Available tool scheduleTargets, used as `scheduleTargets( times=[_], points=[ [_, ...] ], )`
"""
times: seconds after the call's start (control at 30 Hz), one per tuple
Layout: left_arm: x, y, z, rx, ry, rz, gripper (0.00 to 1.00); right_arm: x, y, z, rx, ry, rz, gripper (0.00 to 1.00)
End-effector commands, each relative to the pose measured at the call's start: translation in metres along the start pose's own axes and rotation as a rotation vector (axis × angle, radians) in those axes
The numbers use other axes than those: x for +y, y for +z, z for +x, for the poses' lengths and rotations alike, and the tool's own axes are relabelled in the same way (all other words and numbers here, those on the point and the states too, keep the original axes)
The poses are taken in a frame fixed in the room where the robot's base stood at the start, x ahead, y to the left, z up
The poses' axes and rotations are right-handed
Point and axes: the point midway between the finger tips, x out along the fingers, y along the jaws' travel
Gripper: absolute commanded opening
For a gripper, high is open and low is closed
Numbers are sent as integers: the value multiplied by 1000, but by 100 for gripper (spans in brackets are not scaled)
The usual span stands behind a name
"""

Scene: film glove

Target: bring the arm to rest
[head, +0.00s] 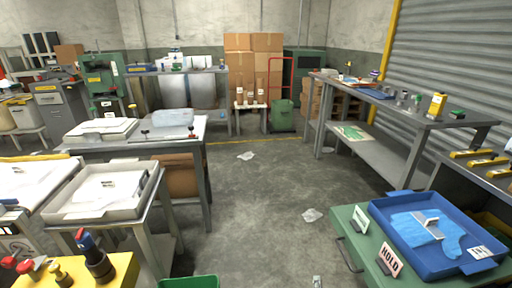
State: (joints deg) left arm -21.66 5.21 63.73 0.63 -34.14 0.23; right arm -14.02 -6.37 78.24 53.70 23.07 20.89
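Neither of my grippers shows in the head view, and no arm of mine can be made out. A blue tray (398,262) sits on a green-topped table (352,248) at the lower right. A light blue film glove (408,226) lies flat in the tray with a small white block (431,222) on it. A white card (483,252) is at the tray's front right. A HOLD sign (390,256) and a green-and-white sign (361,217) stand on the table left of the tray.
A pale tray (72,212) stands on a side table at left. A yellow-topped stand (110,268) with red and brass knobs is at lower left. A green bin (190,283) is at the bottom edge. The concrete floor (265,205) is mostly open, with scraps of film.

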Motion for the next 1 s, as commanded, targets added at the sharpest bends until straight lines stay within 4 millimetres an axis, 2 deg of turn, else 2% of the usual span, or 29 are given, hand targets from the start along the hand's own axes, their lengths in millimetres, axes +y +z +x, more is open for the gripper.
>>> scheduleTargets(
  times=[0.03,0.1,0.2,0.3,0.4,0.6,0.63,0.67,0.7,0.87,1.0],
  points=[
    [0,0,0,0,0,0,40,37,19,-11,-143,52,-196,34],
    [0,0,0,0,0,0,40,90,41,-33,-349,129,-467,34],
    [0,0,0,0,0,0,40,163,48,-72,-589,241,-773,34],
    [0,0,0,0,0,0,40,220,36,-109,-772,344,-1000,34],
    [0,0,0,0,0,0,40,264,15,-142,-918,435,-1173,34],
    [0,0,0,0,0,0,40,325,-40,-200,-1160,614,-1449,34],
    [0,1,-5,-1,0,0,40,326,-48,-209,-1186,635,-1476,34],
    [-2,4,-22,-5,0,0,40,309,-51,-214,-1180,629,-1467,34],
    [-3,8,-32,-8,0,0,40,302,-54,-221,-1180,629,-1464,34],
    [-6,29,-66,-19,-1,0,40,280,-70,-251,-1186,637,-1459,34],
    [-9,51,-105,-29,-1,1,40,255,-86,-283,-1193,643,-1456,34]
  ],
)
